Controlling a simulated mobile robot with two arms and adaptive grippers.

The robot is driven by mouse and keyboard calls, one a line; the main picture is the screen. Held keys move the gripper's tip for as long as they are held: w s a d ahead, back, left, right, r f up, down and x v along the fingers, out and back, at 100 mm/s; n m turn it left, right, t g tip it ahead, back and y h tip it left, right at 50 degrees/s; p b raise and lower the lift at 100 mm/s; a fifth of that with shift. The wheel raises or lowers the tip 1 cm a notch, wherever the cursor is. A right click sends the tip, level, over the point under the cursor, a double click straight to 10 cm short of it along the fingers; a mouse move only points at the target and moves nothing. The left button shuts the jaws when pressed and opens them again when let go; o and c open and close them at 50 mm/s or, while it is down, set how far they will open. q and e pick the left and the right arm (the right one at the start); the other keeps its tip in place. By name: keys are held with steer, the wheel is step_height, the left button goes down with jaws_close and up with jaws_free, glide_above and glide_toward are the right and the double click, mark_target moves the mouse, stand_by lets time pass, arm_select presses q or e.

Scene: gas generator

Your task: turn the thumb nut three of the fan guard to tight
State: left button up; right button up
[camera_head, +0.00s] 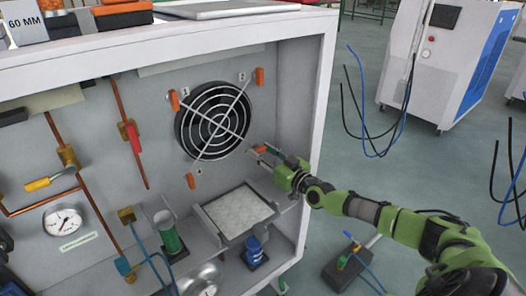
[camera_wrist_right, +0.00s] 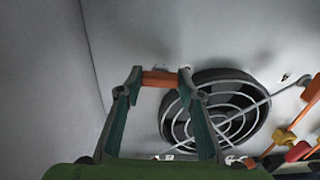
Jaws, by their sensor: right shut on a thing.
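The fan guard (camera_head: 213,120) is a round wire grille over a dark fan on the cabinet's back panel. Orange thumb nuts sit at its corners: upper left (camera_head: 174,100), upper right (camera_head: 259,76), lower left (camera_head: 190,181) and lower right (camera_head: 261,149). Their number labels are too small to read. My right gripper (camera_head: 267,153) is at the lower-right nut. In the right wrist view my right gripper (camera_wrist_right: 160,77) is shut on this orange nut (camera_wrist_right: 158,79), one finger at each end. The fan guard (camera_wrist_right: 215,112) is beside it. My left gripper is not in view.
The cabinet's right wall (camera_head: 316,110) stands close to my right arm. Below the fan are a tray with a pale mesh (camera_head: 238,212), a green cylinder (camera_head: 167,232) and a blue fitting (camera_head: 254,251). Copper pipes and a gauge (camera_head: 63,222) are at left.

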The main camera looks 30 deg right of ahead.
steer(key=shift+m, duration=1)
steer(key=m, duration=0.2)
steer(key=shift+f+m, duration=0.1)
steer(key=shift+m, duration=0.3)
steer(key=m+b, duration=0.1)
steer(key=m, duration=0.3)
steer(key=shift+b, duration=0.35)
steer(key=m+b, duration=0.1)
steer(key=m, duration=0.3)
steer(key=m+b, duration=0.1)
steer(key=m, duration=0.2)
steer(key=shift+m, duration=0.4)
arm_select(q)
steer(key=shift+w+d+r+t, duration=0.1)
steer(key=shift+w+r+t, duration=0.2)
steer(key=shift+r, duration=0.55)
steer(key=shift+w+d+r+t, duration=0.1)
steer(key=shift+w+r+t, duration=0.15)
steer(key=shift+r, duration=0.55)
arm_select(e)
steer(key=shift+m, duration=0.8)
steer(key=o, duration=1.1)
